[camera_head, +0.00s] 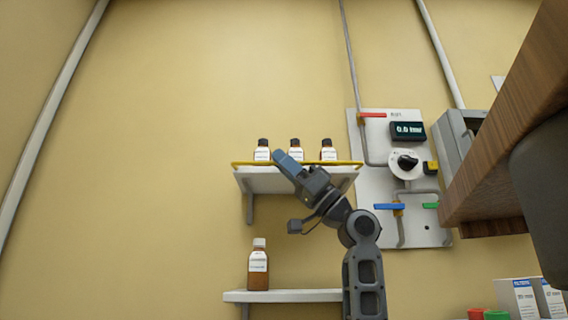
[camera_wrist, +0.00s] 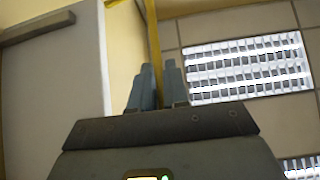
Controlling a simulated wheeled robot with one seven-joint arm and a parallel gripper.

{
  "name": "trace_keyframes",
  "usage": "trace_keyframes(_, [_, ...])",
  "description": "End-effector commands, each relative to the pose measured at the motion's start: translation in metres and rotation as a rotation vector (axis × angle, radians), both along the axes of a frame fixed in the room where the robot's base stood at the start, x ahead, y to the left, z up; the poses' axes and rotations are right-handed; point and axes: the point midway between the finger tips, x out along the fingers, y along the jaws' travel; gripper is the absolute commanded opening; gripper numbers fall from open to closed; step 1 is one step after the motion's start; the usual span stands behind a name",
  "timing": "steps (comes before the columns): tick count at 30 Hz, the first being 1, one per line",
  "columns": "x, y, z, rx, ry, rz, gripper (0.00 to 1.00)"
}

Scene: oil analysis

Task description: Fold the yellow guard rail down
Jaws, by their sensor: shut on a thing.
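The yellow guard rail (camera_head: 343,162) runs along the front edge of the upper white shelf (camera_head: 262,182), level with the bases of the bottles. My gripper (camera_head: 283,158) is at the rail, left of its middle, and hides a short stretch of it. In the wrist view the yellow rail (camera_wrist: 154,40) passes down between the two blue-grey fingers of my gripper (camera_wrist: 157,78), which are shut on it. The exact contact at the fingertips is partly hidden in the head view.
Three brown bottles (camera_head: 262,150) with white labels stand on the upper shelf behind the rail. A larger brown bottle (camera_head: 258,266) stands on the lower shelf (camera_head: 290,296). A wall panel (camera_head: 372,190) with coloured valve handles is at right, near a wooden overhang (camera_head: 500,140).

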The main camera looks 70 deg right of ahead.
Motion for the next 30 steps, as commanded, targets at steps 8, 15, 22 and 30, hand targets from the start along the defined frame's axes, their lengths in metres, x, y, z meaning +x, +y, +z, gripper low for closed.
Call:
trace_keyframes(8, [0.0,0.001,0.006,0.042,0.02,0.0,0.0])
trace_keyframes(15, [0.0,0.002,0.02,0.192,0.082,0.001,0.0])
trace_keyframes(22, [0.0,0.001,0.022,0.296,0.123,0.001,0.0])
trace_keyframes(30, [0.0,0.0,0.019,0.316,0.131,0.0,0.0])
